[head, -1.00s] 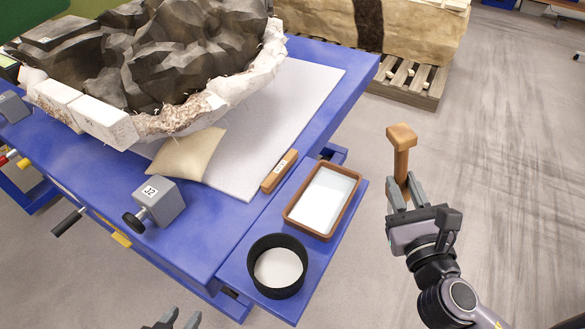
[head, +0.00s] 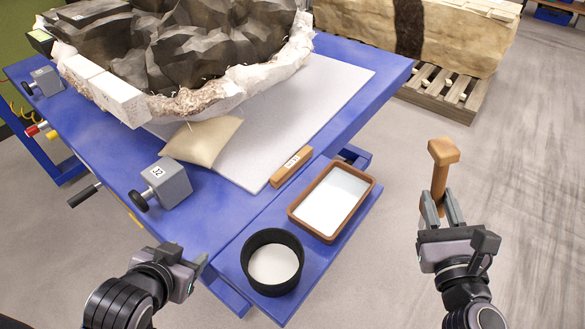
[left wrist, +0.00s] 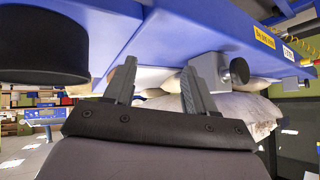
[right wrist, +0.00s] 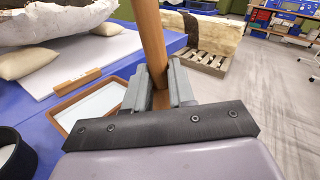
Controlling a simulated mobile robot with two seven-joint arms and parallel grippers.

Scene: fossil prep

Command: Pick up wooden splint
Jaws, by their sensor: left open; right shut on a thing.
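My right gripper (head: 438,208) is shut on the handle of a wooden mallet (head: 443,152), held head up over the floor, right of the table. The handle also shows between the fingers in the right wrist view (right wrist: 151,40). My left gripper (head: 198,266) is open and empty at the table's near edge, left of the black round dish and well short of the bar.
A brown-rimmed tray (head: 293,214) and a black round dish (head: 245,262) stand on the blue side shelf. A grey block marked 32 (head: 174,183), a beige cushion (head: 203,139) and a large dark fossil in a white jacket (head: 225,50) are on the blue table (head: 240,203).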

